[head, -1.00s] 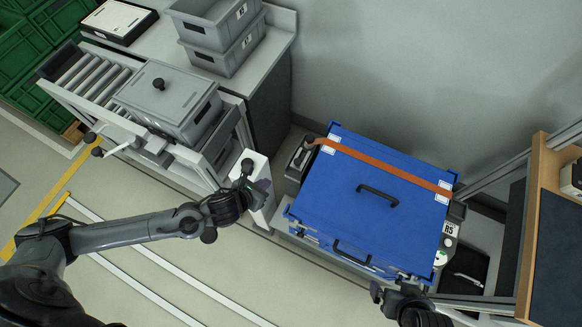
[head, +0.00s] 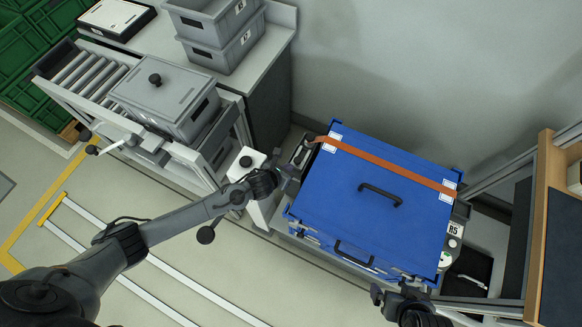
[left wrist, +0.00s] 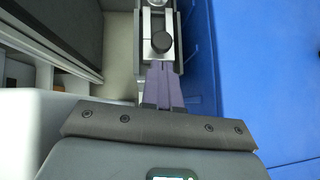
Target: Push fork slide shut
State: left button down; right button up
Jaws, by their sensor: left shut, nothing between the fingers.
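What looks like the fork slide is a narrow dark unit with a metal top (head: 301,152) at the left side of the blue crate (head: 345,205). In the left wrist view its metal part with a round black knob (left wrist: 161,42) lies just ahead of my fingers. My left gripper (head: 284,180) is shut and empty, at the near end of that unit; its purple fingers (left wrist: 162,68) point at the knob. Whether they touch it I cannot tell. My right gripper (head: 383,293) is by the crate's front right corner, partly cut off by the frame edge; its finger gap is unclear.
A white post with a black knob (head: 246,163) stands left of my left gripper. A roller conveyor with a grey lidded bin (head: 165,105) is further left. An orange strap (head: 390,166) crosses the crate. A wooden-edged stand (head: 543,210) is at right. Open floor lies in front.

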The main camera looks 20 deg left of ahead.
aim_at(296, 164)
pick_arm(q)
jog(key=shift+b+x, duration=0.3)
jog(key=shift+x, duration=1.25)
pick_arm(e)
jog(key=shift+f, duration=0.45)
